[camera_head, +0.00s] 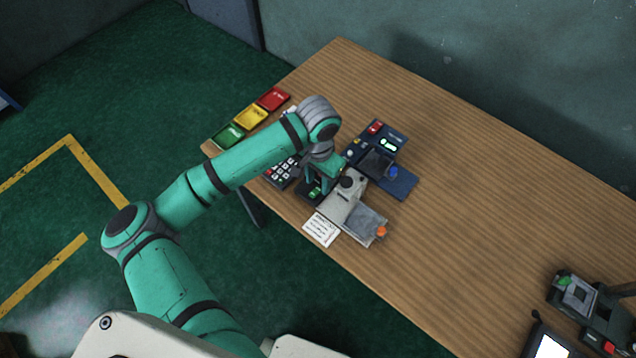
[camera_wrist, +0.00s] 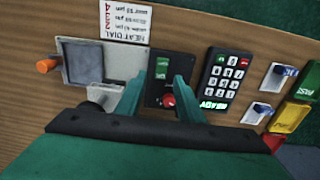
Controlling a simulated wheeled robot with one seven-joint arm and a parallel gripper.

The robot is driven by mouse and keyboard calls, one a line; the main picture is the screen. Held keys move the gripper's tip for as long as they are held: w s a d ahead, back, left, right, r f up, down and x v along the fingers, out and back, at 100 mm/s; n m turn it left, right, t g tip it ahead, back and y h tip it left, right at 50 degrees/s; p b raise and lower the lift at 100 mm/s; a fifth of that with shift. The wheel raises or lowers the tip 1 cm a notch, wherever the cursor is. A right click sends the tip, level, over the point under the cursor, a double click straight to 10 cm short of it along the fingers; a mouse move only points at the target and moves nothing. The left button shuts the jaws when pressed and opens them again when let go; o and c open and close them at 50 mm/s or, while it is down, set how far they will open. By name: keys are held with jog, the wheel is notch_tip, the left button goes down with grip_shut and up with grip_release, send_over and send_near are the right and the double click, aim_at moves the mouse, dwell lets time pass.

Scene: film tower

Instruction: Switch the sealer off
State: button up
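The sealer (camera_head: 336,207) is a light grey unit on the wooden table, with a dark round knob, a flat grey plate and an orange-tipped lever; it also shows in the wrist view (camera_wrist: 105,62). A black switch panel (camera_wrist: 154,92) adjoins it, with a green rocker switch (camera_wrist: 162,67) and a round red part (camera_wrist: 168,99). My gripper (camera_wrist: 162,79) is over this panel, its two teal fingers apart with nothing between them. The rocker lies close to the fingertips; I cannot tell whether they touch it. In the head view my gripper (camera_head: 322,178) partly covers the panel.
A black keypad (camera_wrist: 222,82) sits right beside the panel. A dark blue device (camera_head: 400,183) stands behind the sealer. A printed heat-dial card (camera_head: 322,230) lies at the front edge. Green, yellow and red tiles (camera_head: 251,117) line the left end. The table's middle is clear.

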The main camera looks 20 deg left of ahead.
aim_at(315, 192)
jog(key=shift+w+f, duration=0.15)
jog(key=shift+f, duration=1)
grip_shut()
jog(key=shift+s+a+r+t+h, duration=0.1)
jog(key=shift+s+t+h, duration=0.15)
jog(key=shift+t, duration=0.5)
jog(key=shift+s+a+t+h, duration=0.1)
jog(key=shift+s+t+h, duration=0.15)
jog(key=shift+t, duration=0.5)
grip_release()
